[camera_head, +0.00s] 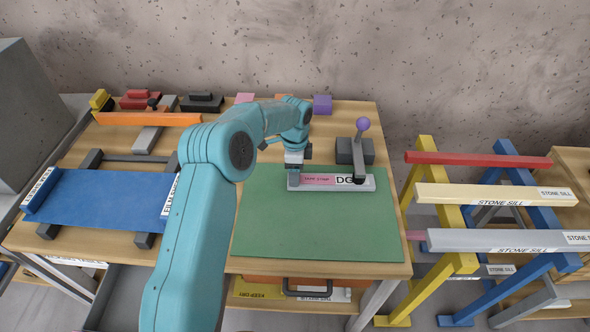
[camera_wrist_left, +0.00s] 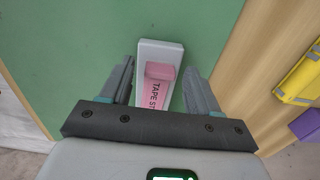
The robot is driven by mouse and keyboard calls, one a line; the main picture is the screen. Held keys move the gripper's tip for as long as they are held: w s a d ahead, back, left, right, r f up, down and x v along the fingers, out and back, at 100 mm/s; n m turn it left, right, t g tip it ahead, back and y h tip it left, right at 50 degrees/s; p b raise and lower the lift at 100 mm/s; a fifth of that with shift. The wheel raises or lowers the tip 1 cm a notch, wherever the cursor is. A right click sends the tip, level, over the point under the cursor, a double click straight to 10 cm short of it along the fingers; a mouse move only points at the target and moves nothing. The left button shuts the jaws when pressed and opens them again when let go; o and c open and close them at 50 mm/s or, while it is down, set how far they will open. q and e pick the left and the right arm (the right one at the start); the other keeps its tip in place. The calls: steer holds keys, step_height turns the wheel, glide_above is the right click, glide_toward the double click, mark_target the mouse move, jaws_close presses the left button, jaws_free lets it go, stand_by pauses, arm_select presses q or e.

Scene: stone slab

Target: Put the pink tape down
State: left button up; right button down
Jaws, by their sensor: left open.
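The pink tape (camera_wrist_left: 158,88), a strip marked "TAPE ST…", lies along the top of a light grey bar (camera_wrist_left: 150,52) on the green mat (camera_wrist_left: 60,40). In the head view the pink tape (camera_head: 318,180) shows on the left part of the grey bar (camera_head: 367,184), beside the letters "DG". My left gripper (camera_wrist_left: 160,85) is open, with one finger on each side of the bar and tape, and a gap shows at each finger. In the head view my left gripper (camera_head: 294,172) is over the bar's left end, its fingertips partly hidden. My right gripper is in neither view.
A dark block with a purple-knobbed lever (camera_head: 362,125) stands behind the bar's right end. Yellow and blue trestles with stone sills (camera_head: 490,240) stand at the right. The mat's front is clear.

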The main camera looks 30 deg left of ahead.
arm_select(q)
step_height(320, 180, up, 12)
steer(key=shift+r, duration=0.2)
stand_by(0.5)
